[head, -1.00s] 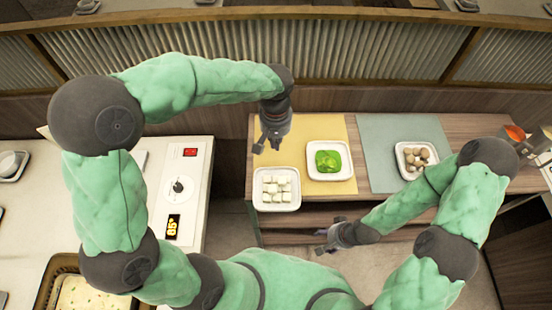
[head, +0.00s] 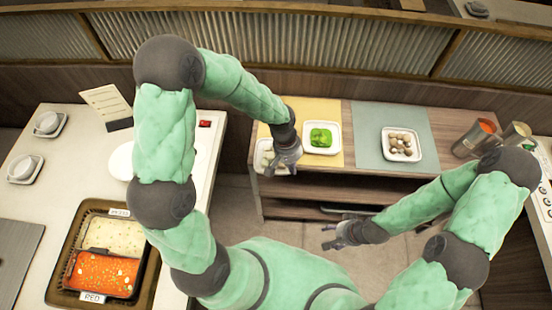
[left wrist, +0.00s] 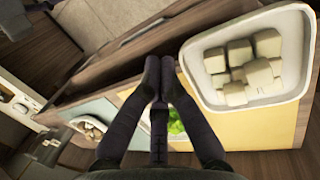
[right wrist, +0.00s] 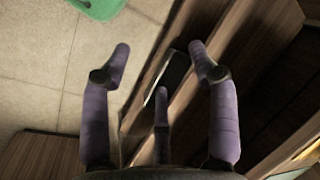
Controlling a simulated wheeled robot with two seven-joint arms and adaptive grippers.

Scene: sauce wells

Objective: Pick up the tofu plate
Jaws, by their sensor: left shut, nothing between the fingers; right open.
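The tofu plate is a white square dish (head: 258,160) with white cubes, at the left end of the wooden counter. In the head view my left gripper (head: 285,160) partly covers it. In the left wrist view the tofu plate (left wrist: 212,91) is at the upper right, beside the fingers, its cubes in plain sight. My left gripper (left wrist: 160,62) is shut and empty, fingertips near the plate's left side; I cannot tell whether they touch it. My right gripper (head: 330,237) is open and empty, in front of the counter and below its top; it also shows in the right wrist view (right wrist: 160,58).
A plate of green food (head: 321,137) sits on the yellow mat (head: 315,107). A plate of mushrooms (head: 401,144) sits on the grey-green mat (head: 370,115). Metal cups (head: 470,138) stand at right. A left counter holds a soup tray (head: 65,283).

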